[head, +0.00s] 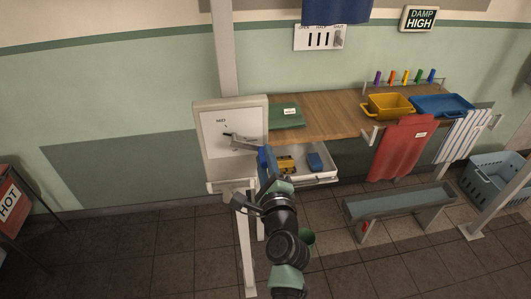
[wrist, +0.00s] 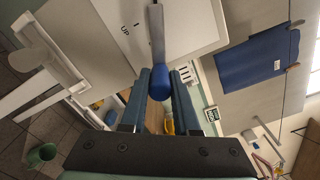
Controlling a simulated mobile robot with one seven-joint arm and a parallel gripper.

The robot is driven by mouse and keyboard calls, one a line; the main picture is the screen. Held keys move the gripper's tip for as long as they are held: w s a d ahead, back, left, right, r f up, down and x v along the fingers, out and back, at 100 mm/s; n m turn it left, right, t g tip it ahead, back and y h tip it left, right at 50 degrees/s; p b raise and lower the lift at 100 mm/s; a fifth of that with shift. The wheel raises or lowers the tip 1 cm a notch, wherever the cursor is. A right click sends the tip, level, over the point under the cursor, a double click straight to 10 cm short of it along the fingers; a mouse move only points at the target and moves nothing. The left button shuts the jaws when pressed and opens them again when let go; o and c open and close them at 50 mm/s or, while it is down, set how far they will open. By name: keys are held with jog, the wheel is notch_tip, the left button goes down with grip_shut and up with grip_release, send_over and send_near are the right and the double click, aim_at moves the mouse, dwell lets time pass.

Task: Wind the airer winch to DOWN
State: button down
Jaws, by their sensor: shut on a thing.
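The airer winch is a white panel (head: 218,155) on a post in the head view, left of the wooden counter. Small dark marks and a grey crank arm (head: 238,139) are on its face. In the wrist view the panel (wrist: 195,25) shows the letters UP beside a short mark. The crank's metal bar (wrist: 157,35) ends in a blue knob (wrist: 159,84). My gripper (wrist: 160,77) has its blue fingers on either side of this knob and is shut on it. In the head view my gripper (head: 266,160) is at the panel's right edge, and the knob is hidden there.
An open white drawer (head: 322,178) with yellow and blue things sits close right of my gripper. The counter (head: 335,115) holds a green folded cloth, a yellow tub and a blue tray. A red cloth (head: 402,148) hangs in front. A grey trough (head: 400,202) stands below.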

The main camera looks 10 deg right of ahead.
jog(key=a+f+m, duration=0.4)
jog(key=a+m, duration=0.1)
jog(key=m, duration=0.6)
jog(key=shift+a+f+p, duration=0.2)
jog(key=shift+f+p, duration=0.05)
jog(key=shift+p, duration=0.2)
jog(key=shift+m, duration=0.3)
jog(key=c, duration=0.7)
grip_release()
jog(key=shift+o, duration=0.3)
jog(key=shift+r, duration=0.1)
jog(key=s+p, duration=0.1)
jog(key=s, duration=1.2)
